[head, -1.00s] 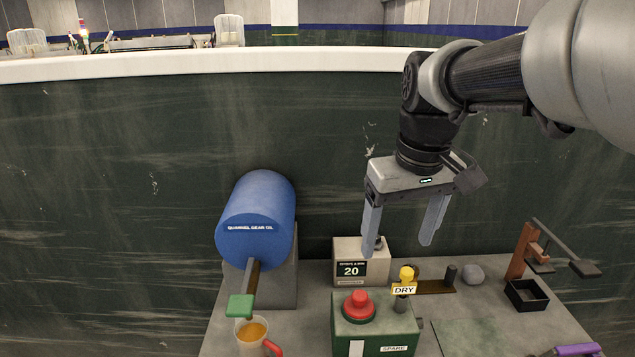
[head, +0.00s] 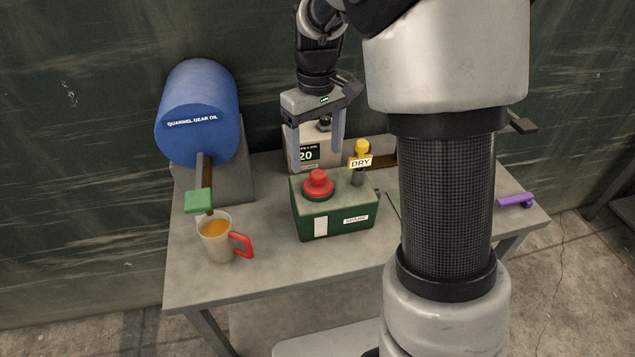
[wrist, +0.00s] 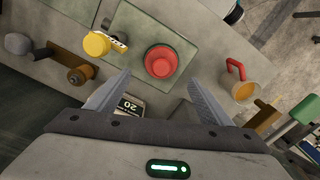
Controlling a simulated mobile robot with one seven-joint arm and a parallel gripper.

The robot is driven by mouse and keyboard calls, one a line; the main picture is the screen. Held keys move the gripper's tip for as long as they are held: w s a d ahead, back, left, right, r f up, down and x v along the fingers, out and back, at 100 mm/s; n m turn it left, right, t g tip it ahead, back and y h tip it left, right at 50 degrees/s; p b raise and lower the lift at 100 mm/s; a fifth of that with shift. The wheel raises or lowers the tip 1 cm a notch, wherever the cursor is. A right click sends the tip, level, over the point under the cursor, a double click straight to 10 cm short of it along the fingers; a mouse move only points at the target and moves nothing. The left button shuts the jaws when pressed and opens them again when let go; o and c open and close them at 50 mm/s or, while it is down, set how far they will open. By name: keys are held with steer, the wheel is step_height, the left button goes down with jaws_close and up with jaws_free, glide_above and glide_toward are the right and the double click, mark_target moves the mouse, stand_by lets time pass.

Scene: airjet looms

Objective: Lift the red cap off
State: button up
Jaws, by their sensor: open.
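The red cap (head: 318,183) sits on top of a dark green box (head: 335,219) with a "SPARK" label, in the middle of the table. In the wrist view the red cap (wrist: 161,61) shows from above, ahead of the fingertips and between their lines. My gripper (head: 317,160) is open and empty, pointing down, above and behind the cap in the head view. The fingers touch nothing that I can see. In the wrist view my gripper's two fingers (wrist: 163,80) are spread wide.
A yellow-topped post with a "DRY" tag (head: 360,161) stands close right of the cap. A box marked 20 (head: 307,156) is behind. A mug of amber liquid (head: 217,240) stands front left, below a blue drum (head: 198,112). A purple object (head: 515,201) lies at right.

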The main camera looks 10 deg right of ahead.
mark_target(318, 173)
steer(key=f, duration=0.5)
steer(key=shift+s+f, duration=0.35)
steer(key=shift+s, duration=0.05)
steer(key=shift+w+f, duration=0.1)
steer(key=shift+f, duration=0.3)
steer(key=c, duration=1.1)
steer(key=shift+c, duration=0.2)
steer(key=shift+r, duration=0.1)
step_height(318, 173, up, 10)
